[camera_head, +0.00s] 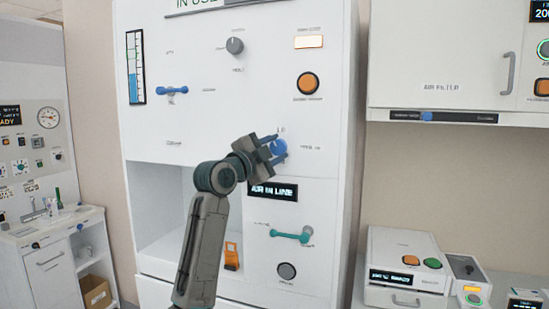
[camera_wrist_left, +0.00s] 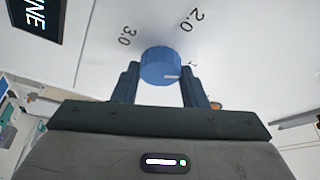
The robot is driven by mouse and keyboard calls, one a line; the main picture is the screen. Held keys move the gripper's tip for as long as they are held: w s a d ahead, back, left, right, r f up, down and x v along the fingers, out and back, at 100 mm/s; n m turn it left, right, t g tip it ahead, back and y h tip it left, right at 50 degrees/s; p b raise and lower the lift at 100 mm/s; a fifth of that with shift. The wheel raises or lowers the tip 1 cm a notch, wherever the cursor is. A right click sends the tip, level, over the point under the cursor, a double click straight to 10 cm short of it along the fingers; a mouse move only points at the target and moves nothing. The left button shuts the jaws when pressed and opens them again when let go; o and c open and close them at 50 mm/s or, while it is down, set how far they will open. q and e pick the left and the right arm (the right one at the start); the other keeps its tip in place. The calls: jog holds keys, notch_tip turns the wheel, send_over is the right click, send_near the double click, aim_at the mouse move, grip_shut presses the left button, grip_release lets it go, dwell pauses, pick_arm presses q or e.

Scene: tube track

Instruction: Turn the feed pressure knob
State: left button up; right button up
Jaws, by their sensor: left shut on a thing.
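The blue feed pressure knob (camera_head: 279,147) is on the white front panel (camera_head: 215,110), a little above the "AIR IN LINE" display. My left gripper (camera_head: 274,151) reaches it from the lower left and is shut on it. In the left wrist view the knob (camera_wrist_left: 161,66) sits between the two fingers of my gripper (camera_wrist_left: 160,82), one on each side. A pale pointer mark shows on the knob's face. The numbers 3.0 and 2.0 are printed on the panel around it. My right gripper is not in view.
The "AIR IN LINE" display (camera_head: 272,191) is just below the knob. A teal lever (camera_head: 291,236) and a dark round button (camera_head: 287,271) are lower. A grey knob (camera_head: 235,45), a blue lever (camera_head: 172,91) and an orange button (camera_head: 308,83) are higher. An open recess (camera_head: 160,210) lies left.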

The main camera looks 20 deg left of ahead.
pick_arm(q)
jog(key=m+g, duration=0.1)
jog(key=m, duration=0.2)
jog(key=shift+m+g, duration=0.7)
jog(key=shift+m, duration=0.7)
jog(key=o, duration=1)
jog(key=shift+s, duration=0.15)
